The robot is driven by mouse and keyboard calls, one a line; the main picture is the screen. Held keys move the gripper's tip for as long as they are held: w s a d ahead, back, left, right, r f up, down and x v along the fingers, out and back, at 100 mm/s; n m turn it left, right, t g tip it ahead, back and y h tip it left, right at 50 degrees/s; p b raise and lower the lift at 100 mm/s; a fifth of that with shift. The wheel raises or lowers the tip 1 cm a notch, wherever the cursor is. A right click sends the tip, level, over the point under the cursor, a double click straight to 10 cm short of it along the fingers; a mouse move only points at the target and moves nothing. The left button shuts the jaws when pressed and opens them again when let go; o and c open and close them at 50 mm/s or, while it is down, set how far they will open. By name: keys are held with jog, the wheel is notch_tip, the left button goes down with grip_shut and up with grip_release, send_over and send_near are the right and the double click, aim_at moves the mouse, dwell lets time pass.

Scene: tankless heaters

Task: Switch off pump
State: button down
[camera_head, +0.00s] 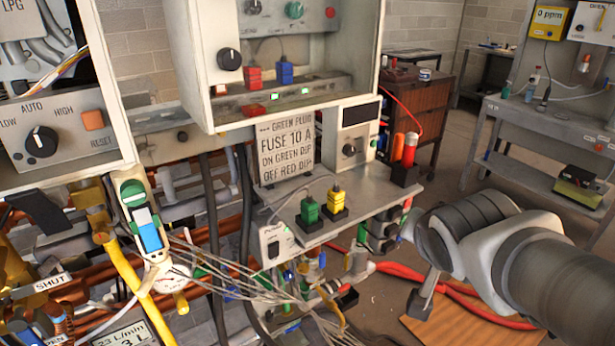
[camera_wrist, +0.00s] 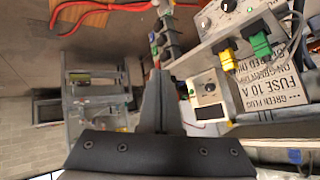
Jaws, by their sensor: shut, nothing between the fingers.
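A small white box (camera_head: 276,243) with lettering that seems to read "Pump" sits on the front edge of the grey shelf (camera_head: 345,215), with a dark switch-like part on its face. Its switch position is too small to read. In the wrist view a pale panel (camera_wrist: 228,14) with a round dark part and a green spot shows at the upper right, probably the same box. My gripper (camera_wrist: 159,75) is shut and empty, right of the box and apart from it. In the head view my arm's end is right of the shelf; the fingertips are not clear there.
Dark blocks (camera_head: 381,232) with coloured tops line the shelf's right end, close to my gripper. Green (camera_head: 310,208) and yellow (camera_head: 336,197) plugs stand on the shelf by a fuse sign (camera_head: 286,150). Loose grey wires (camera_head: 255,285) hang in front. Red hoses (camera_head: 455,295) lie below.

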jog(key=w+a+f+m+y+b, duration=0.2)
jog(key=a+f+y+b, duration=0.2)
jog(key=a+f+b, duration=0.2)
jog(key=w+a+f+m+t+y+b, duration=0.1)
jog(key=w+a+f+m+y+b, duration=0.2)
jog(key=a+f, duration=0.8)
jog(key=y+b, duration=0.2)
jog(key=b, duration=0.1)
jog(key=shift+w+f+b, duration=0.3)
jog(key=shift+f, duration=0.1)
jog(key=shift+a+p, duration=0.15)
jog(key=shift+p, duration=0.15)
